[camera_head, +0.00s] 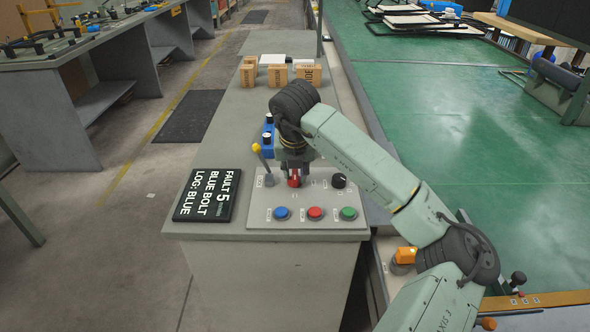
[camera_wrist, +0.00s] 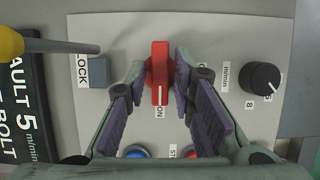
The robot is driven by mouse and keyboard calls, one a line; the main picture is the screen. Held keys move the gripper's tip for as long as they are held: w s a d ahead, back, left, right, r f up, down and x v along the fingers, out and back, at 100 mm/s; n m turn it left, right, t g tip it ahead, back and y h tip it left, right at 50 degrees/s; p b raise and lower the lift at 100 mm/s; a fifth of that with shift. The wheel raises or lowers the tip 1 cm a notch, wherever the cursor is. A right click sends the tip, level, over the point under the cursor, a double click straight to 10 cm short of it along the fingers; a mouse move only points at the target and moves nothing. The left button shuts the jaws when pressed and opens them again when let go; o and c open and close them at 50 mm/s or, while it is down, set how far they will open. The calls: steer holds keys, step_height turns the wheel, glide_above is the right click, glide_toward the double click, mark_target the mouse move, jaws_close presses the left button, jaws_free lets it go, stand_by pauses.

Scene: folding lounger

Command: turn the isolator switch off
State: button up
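The isolator switch is a red rotary handle (camera_wrist: 160,72) on a grey control panel (camera_wrist: 225,125). In the wrist view its white line points down to the "ON" label. It also shows in the head view (camera_head: 294,181), partly hidden under my gripper (camera_head: 294,170). My gripper (camera_wrist: 156,80) is over the panel with its two purple-padded fingers on either side of the red handle. The fingers are apart, with a visible gap on the left; whether the right finger touches the handle I cannot tell.
A yellow-knobbed lever (camera_head: 257,149) stands left of the switch, a black dial (camera_head: 339,181) right. Blue (camera_head: 282,213), red (camera_head: 315,213) and green (camera_head: 348,213) buttons line the panel's front. A black sign (camera_head: 207,195) lies left. Cardboard boxes (camera_head: 308,74) stand farther back.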

jaws_close()
steer(key=shift+n+b, duration=0.3)
steer(key=shift+b, duration=0.15)
steer(key=n+y+b, duration=0.1)
steer(key=n+b, duration=0.1)
steer(key=b, duration=0.1)
steer(key=shift+d+f, duration=0.15)
steer(key=n+y+b, duration=0.1)
steer(key=n, duration=0.1)
steer(key=n+b, duration=0.1)
steer(key=n, duration=0.2)
steer(key=shift+w+d+r+g+y, duration=0.1)
steer(key=shift+w+r+g+y, duration=0.1)
steer(key=shift+g+y, duration=0.2)
steer(key=n, duration=0.2)
steer(key=n+g+y, duration=0.1)
steer(key=n, duration=0.2)
steer(key=shift+r+g, duration=0.15)
steer(key=shift+g, duration=0.15)
steer(key=n+g+p, duration=0.1)
steer(key=n, duration=0.1)
steer(key=n+g+p, duration=0.1)
steer(key=n, duration=0.2)
steer(key=shift+w+y, duration=0.15)
steer(key=shift+y, duration=0.25)
steer(key=shift+n, duration=0.3)
